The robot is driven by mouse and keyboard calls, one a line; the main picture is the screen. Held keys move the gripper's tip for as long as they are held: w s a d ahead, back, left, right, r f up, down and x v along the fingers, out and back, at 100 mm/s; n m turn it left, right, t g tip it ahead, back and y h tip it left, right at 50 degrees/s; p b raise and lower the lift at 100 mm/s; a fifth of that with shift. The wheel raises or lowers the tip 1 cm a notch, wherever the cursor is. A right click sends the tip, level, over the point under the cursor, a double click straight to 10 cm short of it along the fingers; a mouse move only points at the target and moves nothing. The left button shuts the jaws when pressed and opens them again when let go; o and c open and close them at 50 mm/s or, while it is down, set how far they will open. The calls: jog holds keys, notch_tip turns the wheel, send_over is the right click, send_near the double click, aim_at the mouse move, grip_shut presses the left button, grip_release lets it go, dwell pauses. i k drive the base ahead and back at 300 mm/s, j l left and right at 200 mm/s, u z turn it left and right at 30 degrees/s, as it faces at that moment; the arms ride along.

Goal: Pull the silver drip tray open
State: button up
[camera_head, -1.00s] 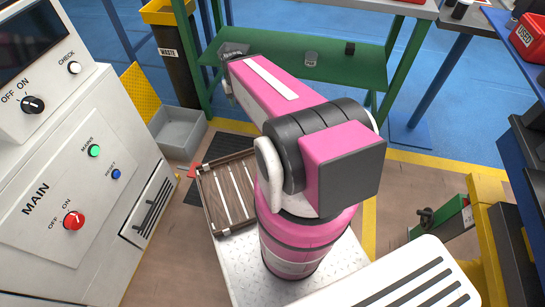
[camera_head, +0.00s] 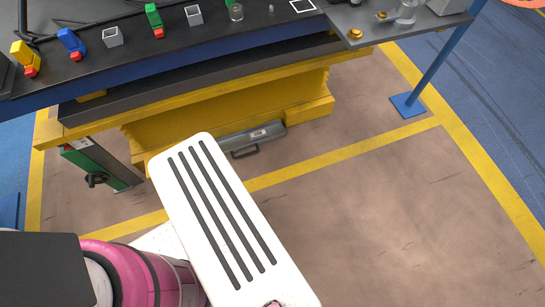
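A silver-grey drip tray (camera_head: 237,143) sits low near the floor under the yellow frame, with a small label and a dark handle (camera_head: 245,151) on its front. It looks pushed in under the frame. My pink arm shows at the lower left, and a white slotted panel of my own body stands in the middle, in front of part of the frame. My gripper is outside the picture, so its state does not show.
A dark bench (camera_head: 270,35) above the yellow frame (camera_head: 225,105) holds small coloured parts and grey cups. A green unit with a black knob (camera_head: 97,178) stands at the left. A blue post (camera_head: 440,65) rises at the right. The brown floor (camera_head: 390,210) in front is clear.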

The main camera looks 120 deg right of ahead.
aim_at(237, 141)
jog(key=z, duration=4.7)
